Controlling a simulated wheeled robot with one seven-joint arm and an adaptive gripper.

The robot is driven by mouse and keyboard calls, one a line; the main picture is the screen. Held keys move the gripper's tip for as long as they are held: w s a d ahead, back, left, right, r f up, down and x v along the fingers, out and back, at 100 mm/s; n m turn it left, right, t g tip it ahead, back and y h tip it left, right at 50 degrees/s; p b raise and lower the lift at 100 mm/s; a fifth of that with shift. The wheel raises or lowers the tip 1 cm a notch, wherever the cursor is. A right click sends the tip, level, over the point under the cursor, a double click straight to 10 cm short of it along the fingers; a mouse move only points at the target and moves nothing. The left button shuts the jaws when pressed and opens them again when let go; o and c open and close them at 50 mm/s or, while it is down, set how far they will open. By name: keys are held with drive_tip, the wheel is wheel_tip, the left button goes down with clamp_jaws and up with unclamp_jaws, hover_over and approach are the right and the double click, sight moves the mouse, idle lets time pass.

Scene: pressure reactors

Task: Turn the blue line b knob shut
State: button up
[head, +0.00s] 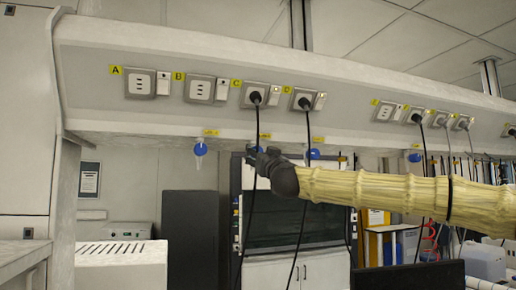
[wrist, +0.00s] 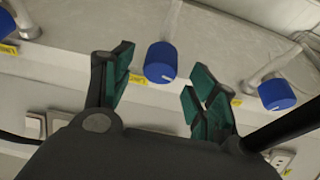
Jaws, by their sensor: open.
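A blue knob (wrist: 160,62) on a white pipe stub sits between the two green-padded fingers of my gripper (wrist: 162,70) in the wrist view. The fingers are open, with a visible gap on each side of the knob. The knob has a small white mark on its face. In the head view my gripper (head: 262,160) is under the shelf, by a yellow label, and hides what is behind it. Other blue knobs show at its left (head: 200,149) and right (head: 314,154). The knob labels are too small to read, so I cannot tell which is line b.
A sloped panel above carries sockets lettered A (head: 140,83), B (head: 200,89), C and D. Black cables (head: 306,190) hang from C and D close to my gripper and arm. In the wrist view another blue knob (wrist: 276,94) lies to the right, near a dark cable.

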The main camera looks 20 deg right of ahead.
drive_tip(key=shift+p+x, duration=0.7)
drive_tip(key=shift+x, duration=1.1)
drive_tip(key=shift+d, duration=0.1)
